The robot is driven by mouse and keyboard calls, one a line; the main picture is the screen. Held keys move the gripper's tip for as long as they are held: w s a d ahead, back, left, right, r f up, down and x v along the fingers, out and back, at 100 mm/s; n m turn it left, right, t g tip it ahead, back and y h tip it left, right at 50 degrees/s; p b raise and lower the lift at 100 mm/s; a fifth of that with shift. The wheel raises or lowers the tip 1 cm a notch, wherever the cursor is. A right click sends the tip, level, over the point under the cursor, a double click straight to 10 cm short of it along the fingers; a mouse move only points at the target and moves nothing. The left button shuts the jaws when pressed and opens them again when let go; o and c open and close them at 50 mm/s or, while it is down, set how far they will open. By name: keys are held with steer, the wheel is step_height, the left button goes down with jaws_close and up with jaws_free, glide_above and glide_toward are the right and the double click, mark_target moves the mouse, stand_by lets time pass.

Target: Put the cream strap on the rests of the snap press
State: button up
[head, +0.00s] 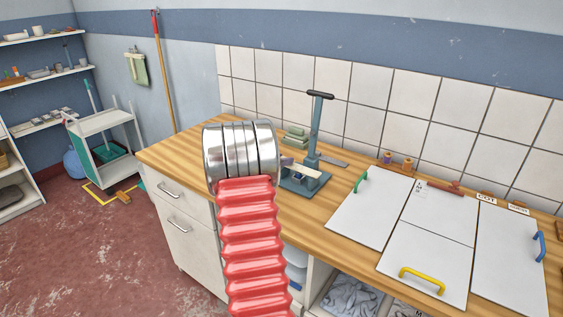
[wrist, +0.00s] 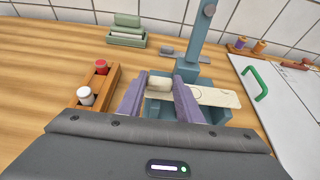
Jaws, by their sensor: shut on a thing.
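The cream strap (wrist: 217,97) is a flat, pale strip with its near end between the two purple fingers of my gripper (wrist: 162,83). My gripper is shut on it. Its free part reaches to the right over the blue-grey base of the snap press (wrist: 203,22). I cannot tell whether it touches the rests, which are mostly hidden under it and behind the fingers. In the head view the snap press (head: 316,125) stands upright on the counter with a black handle, and the strap (head: 299,171) shows low over its base. My arm hides most of the gripper there.
A wooden holder (wrist: 92,101) with a red-topped and a white-topped container stands left of the gripper. A green box (wrist: 126,39) is behind. White boards (head: 370,206) with coloured handles lie to the right. Thread spools (head: 398,163) stand by the tiled wall.

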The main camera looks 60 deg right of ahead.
steer(key=shift+f, duration=0.3)
steer(key=shift+f, duration=0.1)
steer(key=o, duration=1)
steer(key=shift+a, duration=0.1)
steer(key=v, duration=1.2)
